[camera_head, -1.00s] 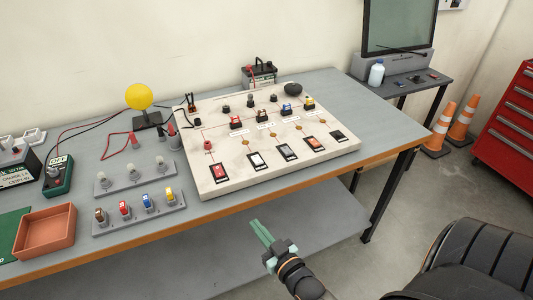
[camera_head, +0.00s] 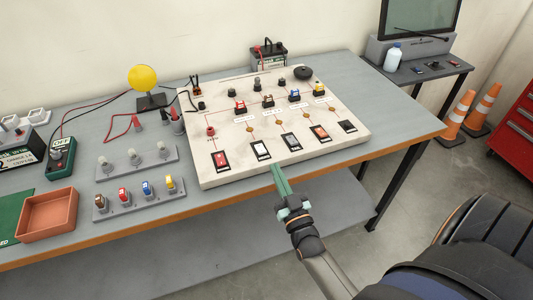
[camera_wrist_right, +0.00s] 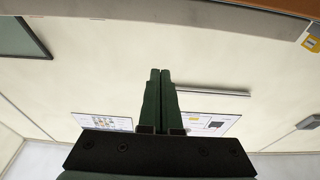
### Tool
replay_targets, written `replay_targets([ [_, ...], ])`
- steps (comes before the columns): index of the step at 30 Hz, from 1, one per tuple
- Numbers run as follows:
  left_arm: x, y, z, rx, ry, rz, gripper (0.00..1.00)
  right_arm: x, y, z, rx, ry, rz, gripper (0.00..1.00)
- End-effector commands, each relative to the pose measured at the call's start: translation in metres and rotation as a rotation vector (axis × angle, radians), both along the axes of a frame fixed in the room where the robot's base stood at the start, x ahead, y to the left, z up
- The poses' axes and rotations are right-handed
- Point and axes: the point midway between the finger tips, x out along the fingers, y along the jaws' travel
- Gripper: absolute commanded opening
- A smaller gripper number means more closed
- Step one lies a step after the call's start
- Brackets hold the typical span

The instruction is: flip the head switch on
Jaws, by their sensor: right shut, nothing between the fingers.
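A pale board (camera_head: 215,115) lies on the workbench. A front row of dark-framed rocker switches runs along it: one with a red face (camera_head: 220,160), a white one (camera_head: 260,150), a second pale one (camera_head: 291,142), an orange one (camera_head: 320,132) and a dark one (camera_head: 347,126). Their labels are too small to read, so I cannot tell which is the head switch. My right gripper (camera_head: 278,169) is shut and empty, with its green fingers pointing at the board's front edge below the white and second pale switches. The right wrist view shows the closed fingers (camera_wrist_right: 160,73) against the wall. My left gripper is out of view.
The grey workbench (camera_head: 400,115) has a wooden front edge.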

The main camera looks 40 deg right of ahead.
Motion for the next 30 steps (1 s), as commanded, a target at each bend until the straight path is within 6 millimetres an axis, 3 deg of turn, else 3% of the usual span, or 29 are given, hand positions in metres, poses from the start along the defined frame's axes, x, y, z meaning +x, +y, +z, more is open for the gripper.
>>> replay_targets([
  [5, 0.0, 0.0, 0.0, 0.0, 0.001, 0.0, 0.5, 0.015, -0.003, 0.004, -0.001, -0.002, 0.001, 0.0],
  [18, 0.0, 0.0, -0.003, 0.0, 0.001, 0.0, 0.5, 0.099, -0.024, 0.023, -0.002, -0.003, 0.0, 0.0],
  [21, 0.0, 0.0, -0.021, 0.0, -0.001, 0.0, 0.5, 0.093, -0.022, -0.001, 0.0, 0.003, 0.001, 0.0],
  [30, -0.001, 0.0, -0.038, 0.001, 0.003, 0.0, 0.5, 0.09, -0.021, -0.018, 0.0, 0.0, 0.001, 0.0],
])
